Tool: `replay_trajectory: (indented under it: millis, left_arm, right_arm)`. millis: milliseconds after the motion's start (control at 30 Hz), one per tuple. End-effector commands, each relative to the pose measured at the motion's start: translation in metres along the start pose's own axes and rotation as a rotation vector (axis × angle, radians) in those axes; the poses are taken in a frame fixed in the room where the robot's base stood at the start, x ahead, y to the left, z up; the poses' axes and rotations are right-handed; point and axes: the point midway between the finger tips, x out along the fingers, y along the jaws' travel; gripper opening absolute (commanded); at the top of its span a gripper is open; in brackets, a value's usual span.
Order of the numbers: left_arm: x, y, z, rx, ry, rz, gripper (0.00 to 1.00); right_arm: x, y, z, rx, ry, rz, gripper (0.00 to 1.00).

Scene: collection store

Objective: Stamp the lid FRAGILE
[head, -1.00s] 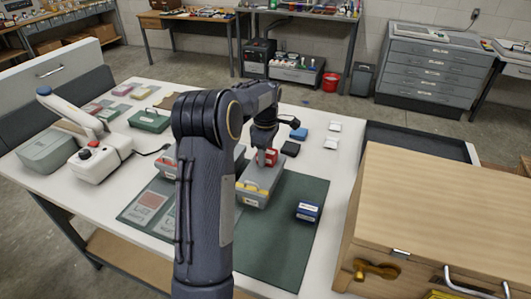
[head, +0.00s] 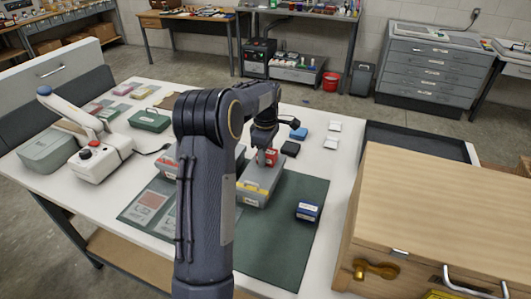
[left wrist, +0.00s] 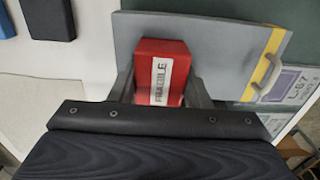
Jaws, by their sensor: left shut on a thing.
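A red block stamp (head: 271,157) with a white FRAGILE label is held by my left gripper (head: 264,158). In the left wrist view the stamp (left wrist: 163,72) sits between the two fingers of the gripper (left wrist: 163,90), its label facing the camera. Whether the stamp touches the lid is hidden. My right gripper is not in view.
A blue stamp block (head: 307,211) stands on the mat to the right. Black and blue pads (head: 290,148) lie behind the box. A white device (head: 100,158) stands at the left. A wooden cabinet (head: 450,210) fills the right side.

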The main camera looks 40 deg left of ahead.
Motion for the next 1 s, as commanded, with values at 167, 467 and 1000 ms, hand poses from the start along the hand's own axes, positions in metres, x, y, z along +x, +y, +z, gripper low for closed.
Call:
replay_trajectory:
  millis: [167,467,1000]
  left_arm:
    - [0.002,-0.001,0.0,0.0,-0.001,-0.006,0.29]
    - [-0.018,-0.001,0.0,0.0,0.0,-0.004,0.29]
    - [-0.062,0.0,0.0,0.0,0.0,-0.001,0.29]
  right_arm:
    - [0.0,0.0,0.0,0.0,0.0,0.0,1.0]
    - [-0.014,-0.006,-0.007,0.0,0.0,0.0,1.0]
    - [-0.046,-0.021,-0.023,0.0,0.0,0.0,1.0]
